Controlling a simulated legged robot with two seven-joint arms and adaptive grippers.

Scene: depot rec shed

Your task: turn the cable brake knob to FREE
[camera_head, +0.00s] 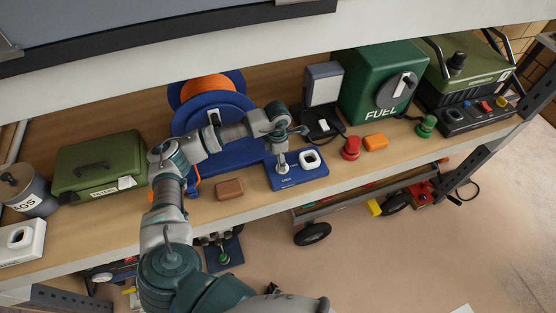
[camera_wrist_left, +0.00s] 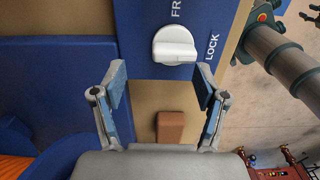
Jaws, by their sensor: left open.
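The cable brake knob (camera_wrist_left: 175,45) is white, with a raised grip bar, on a blue plate (camera_wrist_left: 140,35). In the left wrist view the bar lies sideways, toward the LOCK label at right. A cut-off label starting "FR" is above it. My left gripper (camera_wrist_left: 160,78) is open and empty, its fingertips apart from the knob, which shows beyond and slightly above the gap. In the head view my left gripper (camera_head: 290,142) is over the left part of the blue plate (camera_head: 316,174), so the knob there is hard to make out.
A brown block (camera_head: 229,189) lies left of the plate. The blue reel with orange cable (camera_head: 206,88) stands behind. Right are a red knob (camera_head: 351,148), an orange block (camera_head: 376,142) and the green FUEL box (camera_head: 358,78). The shelf's front edge (camera_head: 250,212) is close.

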